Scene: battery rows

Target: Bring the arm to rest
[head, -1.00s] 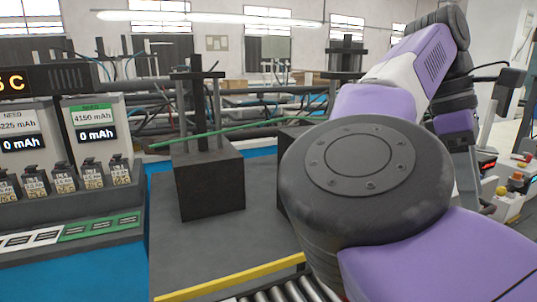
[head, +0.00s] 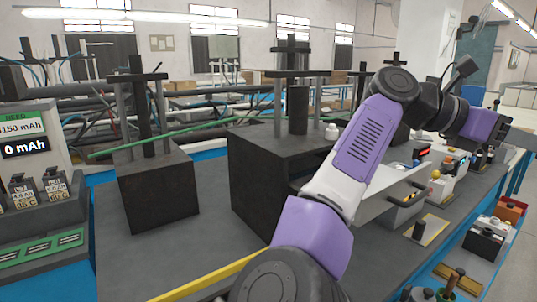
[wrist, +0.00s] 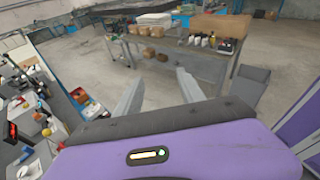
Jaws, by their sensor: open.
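My arm, purple and white, rises across the middle of the head view and bends to the right over the bench. My gripper (wrist: 158,95) shows in the wrist view with its two grey fingers apart, and nothing is between them. Beyond the fingers is open grey floor. In the head view I cannot make out the fingers; the arm's far end reaches the right side, above the bench.
Black press-like machines stand on the bench, one at left (head: 158,190) and a larger one (head: 262,165) behind my arm. A charger rack (head: 40,195) with batteries is at far left. In the wrist view a table (wrist: 205,60) holds boxes and bottles, with clear floor before it.

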